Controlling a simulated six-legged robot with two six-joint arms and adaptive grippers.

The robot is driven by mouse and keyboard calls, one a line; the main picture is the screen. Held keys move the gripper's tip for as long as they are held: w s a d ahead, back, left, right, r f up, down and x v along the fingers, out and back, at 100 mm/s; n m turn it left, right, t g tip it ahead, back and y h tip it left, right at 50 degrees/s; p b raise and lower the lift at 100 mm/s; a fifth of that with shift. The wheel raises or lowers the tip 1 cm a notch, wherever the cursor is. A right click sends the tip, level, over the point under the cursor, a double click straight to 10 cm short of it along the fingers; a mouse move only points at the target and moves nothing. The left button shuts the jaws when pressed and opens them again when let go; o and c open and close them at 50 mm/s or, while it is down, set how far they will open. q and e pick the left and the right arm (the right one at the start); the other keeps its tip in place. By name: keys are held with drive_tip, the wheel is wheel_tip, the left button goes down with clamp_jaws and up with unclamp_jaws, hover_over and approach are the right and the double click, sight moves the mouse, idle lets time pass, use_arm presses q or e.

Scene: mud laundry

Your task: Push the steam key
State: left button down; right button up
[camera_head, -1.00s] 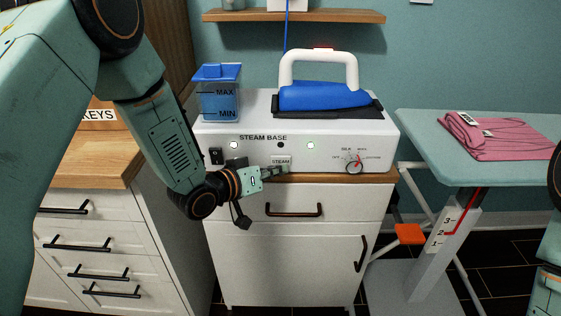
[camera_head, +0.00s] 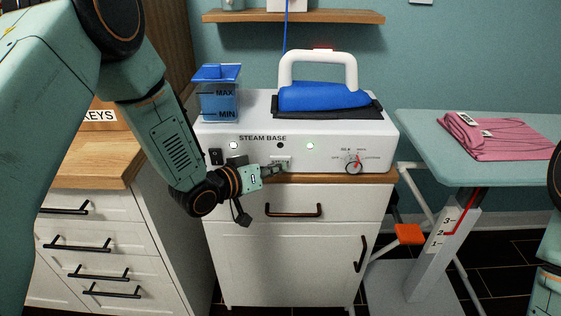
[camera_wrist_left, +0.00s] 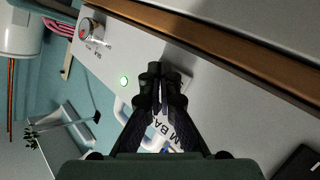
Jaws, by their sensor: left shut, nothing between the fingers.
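The steam base (camera_head: 330,150) is a white box marked STEAM BASE, standing on a small white cabinet. Its steam key (camera_head: 284,159) is a small pale plate low in the middle of the front panel, mostly covered by my left gripper (camera_head: 284,167). The gripper is shut and empty, its fingertips at the key's face; I cannot tell whether they touch it. In the left wrist view the shut fingertips (camera_wrist_left: 161,82) are against or just before the panel, hiding much of the key. My right gripper is out of view.
A dial (camera_head: 354,165) is right of the key and a black switch (camera_head: 215,156) is left of it. A blue iron (camera_head: 322,97) and a blue water tank (camera_head: 219,95) are on top. An ironing board (camera_head: 420,135) with pink cloth (camera_head: 490,138) stands at the right.

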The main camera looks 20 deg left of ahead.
use_arm(q)
drive_tip(key=shift+w, duration=0.15)
idle(0.4)
drive_tip(key=shift+s+d, duration=0.15)
drive_tip(key=shift+s, duration=0.4)
drive_tip(key=shift+s+p, duration=0.1)
drive_tip(key=shift+p, duration=0.2)
drive_tip(key=shift+s+d+p, duration=0.2)
drive_tip(key=shift+s+d, duration=0.1)
drive_tip(key=shift+s, duration=0.65)
drive_tip(key=shift+s+d+p, duration=0.25)
drive_tip(key=shift+s, duration=0.65)
drive_tip(key=shift+s+d+p, duration=0.2)
drive_tip(key=shift+s+d, duration=0.1)
drive_tip(key=shift+s, duration=0.65)
